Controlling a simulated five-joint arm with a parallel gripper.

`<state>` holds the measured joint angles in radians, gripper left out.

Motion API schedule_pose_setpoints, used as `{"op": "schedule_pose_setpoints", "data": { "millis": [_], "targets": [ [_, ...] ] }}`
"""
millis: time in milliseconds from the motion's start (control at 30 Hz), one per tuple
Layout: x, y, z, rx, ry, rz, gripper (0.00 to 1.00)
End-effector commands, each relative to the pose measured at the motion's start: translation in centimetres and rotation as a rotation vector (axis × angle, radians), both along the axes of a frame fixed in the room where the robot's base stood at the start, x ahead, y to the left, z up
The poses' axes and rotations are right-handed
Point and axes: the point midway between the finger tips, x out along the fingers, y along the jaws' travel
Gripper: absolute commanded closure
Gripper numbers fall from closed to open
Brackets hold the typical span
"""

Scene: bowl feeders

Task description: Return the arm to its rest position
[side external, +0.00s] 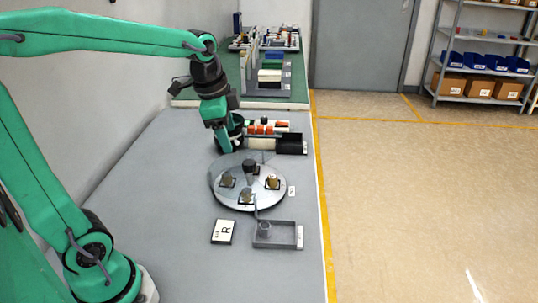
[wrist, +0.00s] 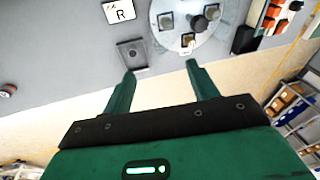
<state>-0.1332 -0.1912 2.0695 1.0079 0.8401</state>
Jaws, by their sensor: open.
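My gripper (wrist: 160,76) is open and empty in the wrist view, its two green fingers apart with floor and table edge beyond them. In the side external view my gripper (side external: 228,140) hangs from my raised arm above the table, near the back of the round grey plate. My arm spans the left half of that view, from my base at the lower left. Its fingertips are hard to make out there.
The round plate (side external: 222,196) carries several dark square holders and a central knob. In front are a grey tray (side external: 275,241) and an "R" card (side external: 223,231). Orange parts (side external: 262,129) and a black block (side external: 291,143) stand behind. The table's left front (side external: 150,200) is clear.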

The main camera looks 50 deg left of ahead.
Motion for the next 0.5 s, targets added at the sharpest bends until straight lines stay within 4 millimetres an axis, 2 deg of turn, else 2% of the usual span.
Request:
{"op": "schedule_pose_setpoints", "data": {
  "millis": [233,500],
  "targets": [
    [-4.4,-2.0,0.7,-0.071,-0.092,0.218,0.41],
    [-8.7,-3.6,0.2,-0.177,-0.179,0.451,0.41]
  ]
}}
